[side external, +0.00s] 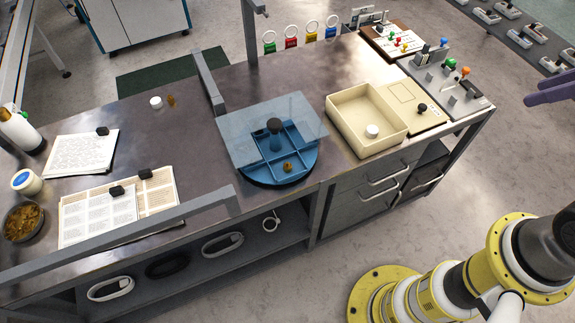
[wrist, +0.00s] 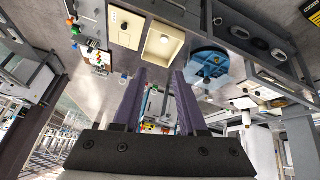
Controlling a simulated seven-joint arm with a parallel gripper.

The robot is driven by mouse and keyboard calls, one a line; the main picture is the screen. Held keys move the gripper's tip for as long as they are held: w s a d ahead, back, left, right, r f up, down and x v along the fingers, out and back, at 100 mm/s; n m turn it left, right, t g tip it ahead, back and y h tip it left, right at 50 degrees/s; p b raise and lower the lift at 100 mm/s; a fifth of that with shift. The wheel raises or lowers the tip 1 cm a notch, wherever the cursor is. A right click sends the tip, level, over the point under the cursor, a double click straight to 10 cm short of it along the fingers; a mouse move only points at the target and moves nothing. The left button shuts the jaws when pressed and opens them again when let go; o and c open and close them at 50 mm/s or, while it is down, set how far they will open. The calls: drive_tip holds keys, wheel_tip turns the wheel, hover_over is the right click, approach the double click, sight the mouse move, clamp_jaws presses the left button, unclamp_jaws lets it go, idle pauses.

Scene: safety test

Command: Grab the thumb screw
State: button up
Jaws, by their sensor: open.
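A blue round tray (side external: 254,176) with compartments stands near the bench's front edge. A small brass-coloured piece (side external: 287,166) lies in its front compartment; it may be the thumb screw, but it is too small to be sure. A clear tilted panel (side external: 240,128) covers the tray's back part, around a black knob (side external: 274,125) on a blue post. The tray also shows in the wrist view (wrist: 208,62), where the brass piece cannot be made out. My gripper (wrist: 160,76) is open and empty, with purple fingers. In the side view its fingers (side external: 530,100) show at the right edge, far from the tray.
A beige bin (side external: 341,123) holding a white round piece (side external: 372,131) stands right of the tray. A control panel (side external: 451,83) with levers is farther right. A grey post (side external: 207,80) and front rail (side external: 120,235) border the bench. Papers (side external: 84,153) lie left.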

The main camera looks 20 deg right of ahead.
drive_tip(key=w+a+r+n+g+y, duration=0.15)
drive_tip(key=w+a+n, duration=0.25)
drive_tip(key=w, duration=0.5)
drive_tip(key=w+a+r+n+h, duration=0.1)
drive_tip(key=w+a+r+n, duration=0.2)
drive_tip(key=w, duration=0.5)
drive_tip(key=n+g, duration=0.5)
drive_tip(key=n, duration=0.4)
hover_over(287, 163)
wheel_tip(287, 163, down, 27)
drive_tip(key=f, duration=0.7)
drive_tip(key=shift+d+f, duration=0.2)
drive_tip(key=shift+a+f, duration=0.15)
drive_tip(key=shift+f, duration=2.6)
clamp_jaws()
